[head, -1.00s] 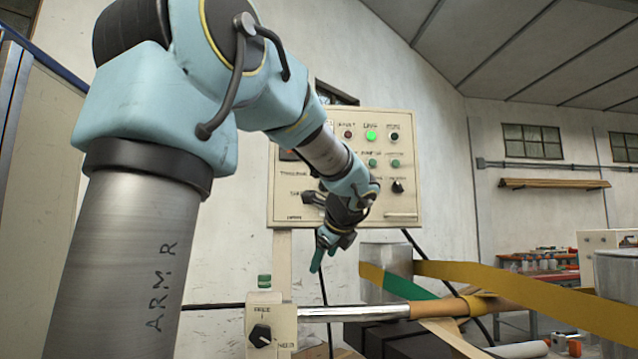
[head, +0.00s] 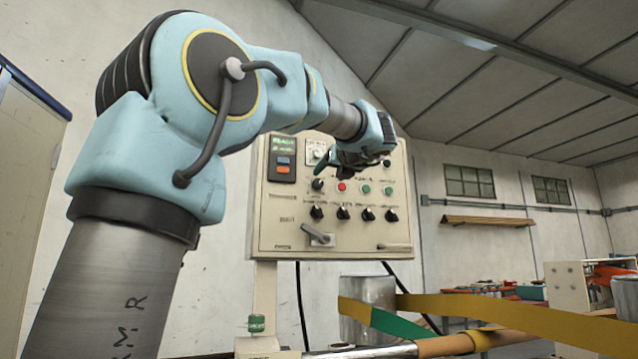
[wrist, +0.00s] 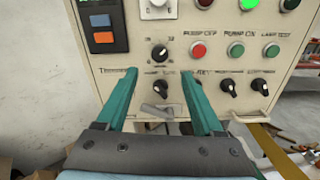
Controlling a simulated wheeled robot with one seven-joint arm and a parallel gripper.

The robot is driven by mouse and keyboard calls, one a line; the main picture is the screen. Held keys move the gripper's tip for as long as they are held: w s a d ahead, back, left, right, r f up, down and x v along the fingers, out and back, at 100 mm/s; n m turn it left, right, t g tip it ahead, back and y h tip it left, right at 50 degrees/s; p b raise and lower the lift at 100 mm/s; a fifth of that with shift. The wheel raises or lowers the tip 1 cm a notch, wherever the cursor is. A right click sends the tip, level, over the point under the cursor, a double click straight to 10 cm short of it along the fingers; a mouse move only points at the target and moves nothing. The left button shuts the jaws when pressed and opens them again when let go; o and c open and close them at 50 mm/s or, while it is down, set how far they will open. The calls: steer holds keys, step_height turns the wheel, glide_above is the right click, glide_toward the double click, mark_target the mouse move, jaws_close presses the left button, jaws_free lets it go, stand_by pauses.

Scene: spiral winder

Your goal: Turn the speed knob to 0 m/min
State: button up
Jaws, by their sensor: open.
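A grey-beige control panel (head: 330,245) stands ahead of my arm. A black knob with a dial scale (wrist: 159,52) is on its front, below a white switch; I cannot read its label or setting clearly. In the head view this knob (head: 318,185) sits left of a red button. My gripper (wrist: 159,74) has its two teal fingers spread wide and nothing between them. In the wrist view the dial knob shows just beyond the fingertips, roughly centred between them, apart from both. In the head view my gripper (head: 320,160) is in front of the panel's upper part.
A row of black knobs (head: 342,212) and a grey lever (head: 318,236) are lower on the panel. A small display (head: 283,146) is at upper left. Below run a yellow-green web (head: 470,306) and a shiny roller (head: 365,352).

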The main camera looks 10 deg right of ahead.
mark_target(319, 183)
steer(key=w, duration=0.3)
steer(key=w+a+p, duration=0.1)
steer(key=w, duration=0.2)
steer(key=w+p, duration=0.1)
steer(key=w, duration=0.1)
steer(key=shift+w+a, duration=0.15)
steer(key=shift+w, duration=0.25)
jaws_close()
